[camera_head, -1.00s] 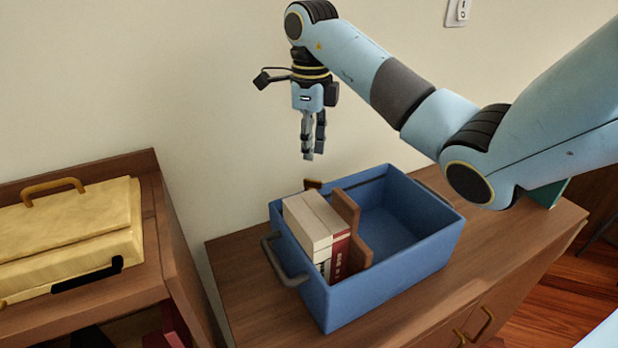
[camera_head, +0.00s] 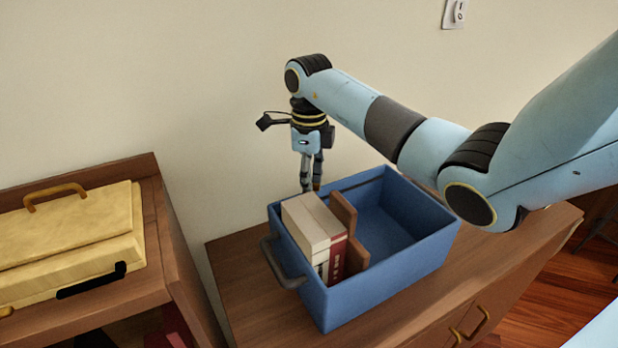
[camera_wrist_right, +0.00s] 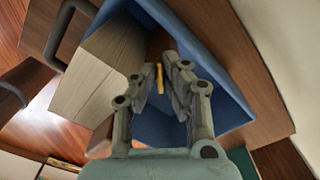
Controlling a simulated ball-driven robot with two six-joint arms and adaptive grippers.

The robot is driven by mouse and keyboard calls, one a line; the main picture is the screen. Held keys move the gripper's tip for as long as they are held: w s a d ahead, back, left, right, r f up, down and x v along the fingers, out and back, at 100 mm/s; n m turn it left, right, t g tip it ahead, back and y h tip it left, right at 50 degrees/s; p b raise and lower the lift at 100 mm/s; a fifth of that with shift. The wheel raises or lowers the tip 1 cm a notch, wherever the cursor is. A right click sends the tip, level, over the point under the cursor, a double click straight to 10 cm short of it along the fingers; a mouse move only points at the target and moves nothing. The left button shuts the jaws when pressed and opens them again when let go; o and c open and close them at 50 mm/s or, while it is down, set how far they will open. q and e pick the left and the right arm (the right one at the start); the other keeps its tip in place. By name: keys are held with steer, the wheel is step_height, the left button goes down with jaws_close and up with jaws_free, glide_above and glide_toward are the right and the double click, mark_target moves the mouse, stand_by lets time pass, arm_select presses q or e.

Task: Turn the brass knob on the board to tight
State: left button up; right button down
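A small brass piece, which looks like the knob (camera_wrist_right: 160,78), shows between the fingertips in the right wrist view. A brown wooden board (camera_wrist_right: 160,45) is just behind it. My right gripper (camera_head: 311,188) points down at the far left corner of the blue box, just behind the books. In the wrist view its fingers (camera_wrist_right: 159,68) stand apart on either side of the brass piece, with a narrow gap visible. In the head view the fingertips hide most of the knob, and I cannot read any tight mark. My left gripper is not in view.
The blue box (camera_head: 393,278) on the wooden cabinet (camera_head: 245,275) holds cream and red books (camera_head: 318,235) beside a brown divider (camera_head: 345,213). Its right part is empty. A yellow case (camera_head: 75,235) lies on the left shelf. A switch (camera_head: 456,12) is on the wall.

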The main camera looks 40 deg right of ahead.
steer(key=shift+m, duration=0.3)
steer(key=m, duration=0.3)
steer(key=shift+m+b, duration=0.3)
steer(key=m, duration=0.4)
steer(key=shift+d+m, duration=0.15)
steer(key=shift+m, duration=0.15)
stand_by(0.5)
steer(key=c, duration=1.7)
jaws_free()
steer(key=shift+c, duration=0.2)
steer(key=shift+r, duration=0.1)
steer(key=shift+r, duration=0.3)
step_height(320, 180, up, 7)
